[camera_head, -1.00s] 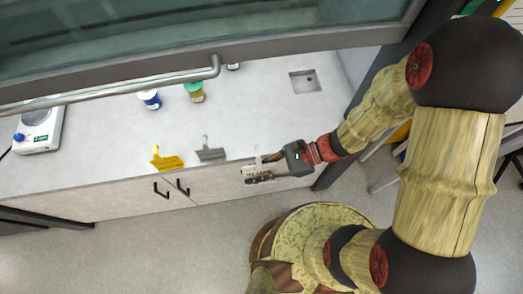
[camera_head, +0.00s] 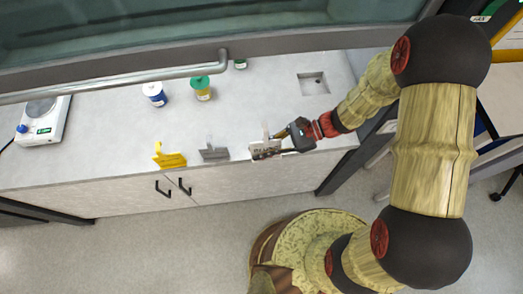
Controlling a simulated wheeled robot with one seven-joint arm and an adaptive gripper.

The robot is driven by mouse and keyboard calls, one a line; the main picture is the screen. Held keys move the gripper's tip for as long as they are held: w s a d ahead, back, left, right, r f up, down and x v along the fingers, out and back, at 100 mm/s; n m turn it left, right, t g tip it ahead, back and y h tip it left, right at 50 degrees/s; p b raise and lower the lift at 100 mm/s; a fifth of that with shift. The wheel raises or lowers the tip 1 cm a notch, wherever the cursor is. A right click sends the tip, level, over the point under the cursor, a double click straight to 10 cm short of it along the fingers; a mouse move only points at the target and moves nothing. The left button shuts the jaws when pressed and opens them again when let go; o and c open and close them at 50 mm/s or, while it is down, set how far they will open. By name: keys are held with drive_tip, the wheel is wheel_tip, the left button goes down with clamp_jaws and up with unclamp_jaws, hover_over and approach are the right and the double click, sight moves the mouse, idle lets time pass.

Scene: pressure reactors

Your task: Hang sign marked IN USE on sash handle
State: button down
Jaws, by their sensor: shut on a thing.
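My gripper (camera_head: 275,142) is shut on a small white sign (camera_head: 262,149) at the front edge of the counter. The sign has dark marks that are too small to read, and the fingers cover part of it. A yellow sign (camera_head: 170,158) and a grey sign (camera_head: 214,152) stand to its left along the counter's front edge, each with a hook on top. The sash handle (camera_head: 150,79) is a long metal bar across the front of the glass sash, above and left of my gripper and apart from it.
A small sink (camera_head: 313,84) lies at the back right. The glass sash (camera_head: 120,35) overhangs the counter.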

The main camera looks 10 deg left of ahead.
sight(261, 148)
drive_tip(key=w+f, duration=0.1)
drive_tip(key=f, duration=0.1)
drive_tip(key=w+f+b, duration=0.1)
drive_tip(key=w+f, duration=0.1)
drive_tip(key=f, duration=0.3)
drive_tip(key=shift+w+f+b, duration=0.25)
drive_tip(key=shift+w+b, duration=0.1)
drive_tip(key=shift+w, duration=0.05)
drive_tip(key=c, duration=1.8)
unclamp_jaws()
